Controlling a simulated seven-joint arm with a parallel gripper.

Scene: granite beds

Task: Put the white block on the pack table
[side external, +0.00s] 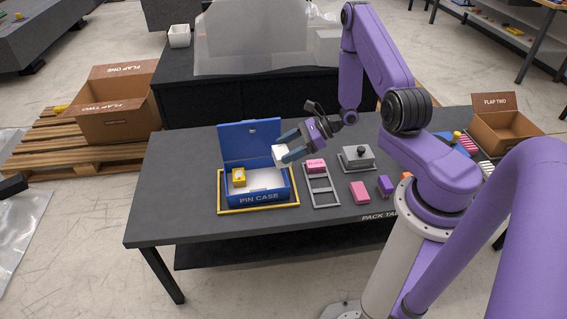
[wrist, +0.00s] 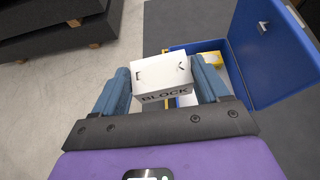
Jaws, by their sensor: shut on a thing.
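My gripper (side external: 285,147) is shut on the white block (side external: 280,152), holding it above the right part of the open blue pin case. In the wrist view the white block (wrist: 161,76), lettered "BLOCK", sits between the two blue-grey fingers of my gripper (wrist: 163,86). The dark pack table (side external: 185,177) stands in front of my arm. The pin case (side external: 284,194) rests on it with its lid raised at the back and a yellow piece (side external: 239,177) inside. The case also shows behind the block in the wrist view (wrist: 250,88).
Right of the case are a grey rack (side external: 322,198) with a pink block (side external: 316,166), a grey plate with a black knob (side external: 358,158), a loose pink block (side external: 360,192) and a purple piece (side external: 385,185). The table's left end is clear. Cardboard boxes (side external: 115,115) stand beyond.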

